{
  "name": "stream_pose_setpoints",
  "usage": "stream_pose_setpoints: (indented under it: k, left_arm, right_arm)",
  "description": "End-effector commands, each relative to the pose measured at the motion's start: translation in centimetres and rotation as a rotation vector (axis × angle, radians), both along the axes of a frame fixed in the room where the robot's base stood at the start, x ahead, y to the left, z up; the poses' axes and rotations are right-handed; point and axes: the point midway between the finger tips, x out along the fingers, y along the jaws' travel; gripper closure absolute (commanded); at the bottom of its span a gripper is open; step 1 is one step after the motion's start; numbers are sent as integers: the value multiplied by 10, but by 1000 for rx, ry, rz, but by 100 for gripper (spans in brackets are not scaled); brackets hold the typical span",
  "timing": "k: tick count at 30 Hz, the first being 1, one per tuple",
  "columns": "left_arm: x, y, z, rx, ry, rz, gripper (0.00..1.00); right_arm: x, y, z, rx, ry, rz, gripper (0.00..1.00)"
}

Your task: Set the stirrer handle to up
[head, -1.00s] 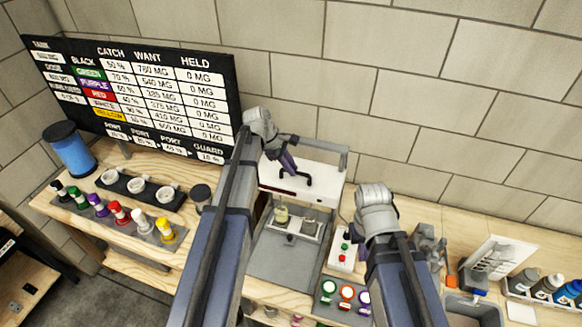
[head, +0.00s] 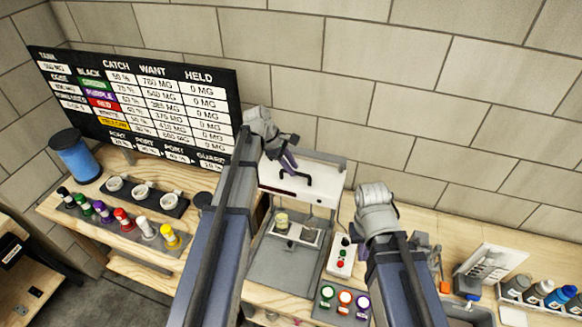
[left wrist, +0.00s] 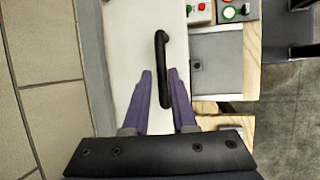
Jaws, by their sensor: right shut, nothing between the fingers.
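The stirrer handle (head: 297,180) is a black bent bar on the white top of the stirrer machine (head: 322,199). In the left wrist view the handle (left wrist: 163,70) runs lengthwise down the picture. My left gripper (head: 287,160) has purple fingers above the white top. In the left wrist view its fingers (left wrist: 164,95) are apart, with the handle's near end showing between them. Gaps show on both sides; I cannot tell whether they touch. My right gripper (head: 352,231) is to the right of the machine, mostly hidden behind its own wrist, shut and empty.
A yellowish container (head: 282,220) stands under the machine top. A control box (head: 341,257) with buttons and a panel of coloured buttons (head: 345,298) are to the right. Colour-capped bottles (head: 122,217) and white cups (head: 140,190) stand left. A block wall (head: 430,60) closes the back.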

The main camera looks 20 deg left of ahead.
Motion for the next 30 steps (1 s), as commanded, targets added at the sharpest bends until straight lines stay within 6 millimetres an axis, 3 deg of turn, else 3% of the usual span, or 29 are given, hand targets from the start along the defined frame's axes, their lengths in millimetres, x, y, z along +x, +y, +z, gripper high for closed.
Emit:
stream_pose_setpoints:
  k: [6, 14, 22, 24, 30]
  left_arm:
    - [-1, 0, 0, 1, 3, -1, 53]
    - [-2, 1, 2, 2, 4, -1, 53]
    - [-6, 13, 36, 2, 2, 1, 53]
    - [-14, 30, 27, 1, 4, 4, 53]
    - [-32, 72, 27, 1, 3, 3, 53]
  right_arm:
    - [0, 0, 0, 0, 0, 0, 100]
    - [0, 0, 2, 0, 0, -1, 100]
    - [0, 0, 36, 1, 0, -17, 100]
    - [0, 0, 27, 1, 0, -17, 100]
    - [0, 0, 27, 1, 0, -17, 100]
